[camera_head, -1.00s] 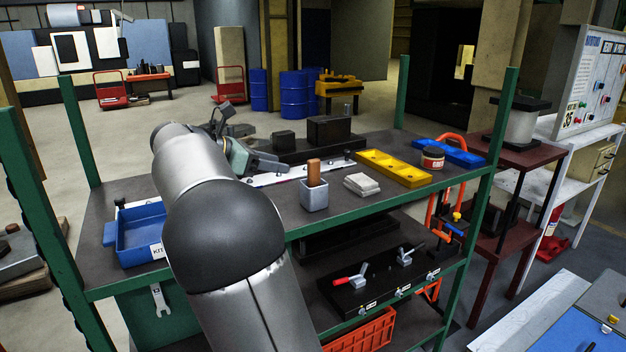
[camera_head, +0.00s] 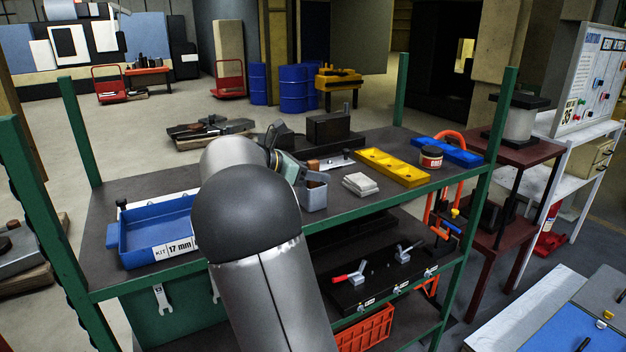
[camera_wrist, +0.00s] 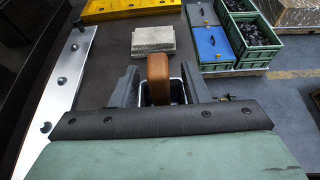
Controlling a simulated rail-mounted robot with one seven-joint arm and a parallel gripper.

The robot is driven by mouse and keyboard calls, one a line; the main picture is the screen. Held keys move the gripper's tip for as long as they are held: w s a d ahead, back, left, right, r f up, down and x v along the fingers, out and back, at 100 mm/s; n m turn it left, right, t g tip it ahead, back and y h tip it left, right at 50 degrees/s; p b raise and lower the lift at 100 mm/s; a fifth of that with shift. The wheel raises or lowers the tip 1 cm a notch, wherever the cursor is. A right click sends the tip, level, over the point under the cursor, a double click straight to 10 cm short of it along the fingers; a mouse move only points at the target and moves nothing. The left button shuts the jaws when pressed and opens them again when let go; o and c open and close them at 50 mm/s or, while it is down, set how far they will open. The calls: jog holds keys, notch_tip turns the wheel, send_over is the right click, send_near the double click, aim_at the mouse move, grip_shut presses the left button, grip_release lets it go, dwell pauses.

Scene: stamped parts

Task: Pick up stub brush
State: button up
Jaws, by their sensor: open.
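The stub brush shows as a brown wooden handle (camera_wrist: 158,78) standing up out of a small grey cup (camera_head: 315,198) on the shelf top. Its brush end is hidden inside the cup. In the head view only a bit of the handle (camera_head: 313,165) shows beside my gripper. My gripper (camera_wrist: 158,88) is open, with one finger on each side of the handle in the wrist view. Whether a finger touches the handle I cannot tell. The cup's rim (camera_wrist: 177,88) shows partly behind the handle.
A stack of pale pads (camera_head: 360,184) lies close right of the cup. Beyond are a yellow tray (camera_head: 392,168), a jar (camera_head: 431,157) and a blue tray (camera_head: 460,152). A blue bin (camera_head: 158,230) stands left. A metal strip (camera_wrist: 52,90) lies left in the wrist view.

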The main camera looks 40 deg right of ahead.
grip_shut()
jog(key=shift+r, duration=0.15)
notch_tip(320, 180, up, 10)
jog(key=shift+f, duration=0.1)
dwell(0.3)
